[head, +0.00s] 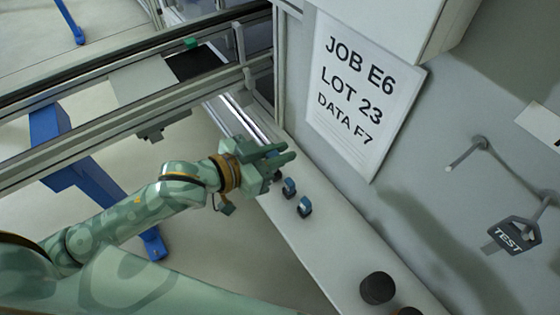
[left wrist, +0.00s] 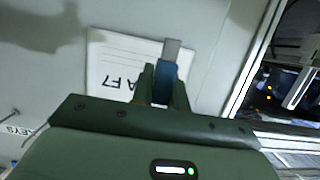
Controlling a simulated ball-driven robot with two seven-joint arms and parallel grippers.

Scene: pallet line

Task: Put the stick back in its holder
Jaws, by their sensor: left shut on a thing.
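My left gripper (head: 282,154) is above the far part of a narrow white shelf, with its fingers pointing right towards the wall. In the left wrist view its fingers (left wrist: 163,86) are shut on a small stick with a blue body and a flat grey end (left wrist: 171,50). The grey end points away from the gripper. I cannot make out the stick in the head view. Two small blue-and-dark pieces (head: 289,187) (head: 304,207) stand on the shelf just below the gripper; I cannot tell whether either is the holder. My right gripper is not in view.
The white shelf (head: 335,255) runs along the grey wall, with a dark round object (head: 377,288) near its front. A printed sheet (head: 362,95) is on the wall. A TEST tag (head: 512,235) hangs at right. A conveyor frame (head: 120,125) with blue legs is at left.

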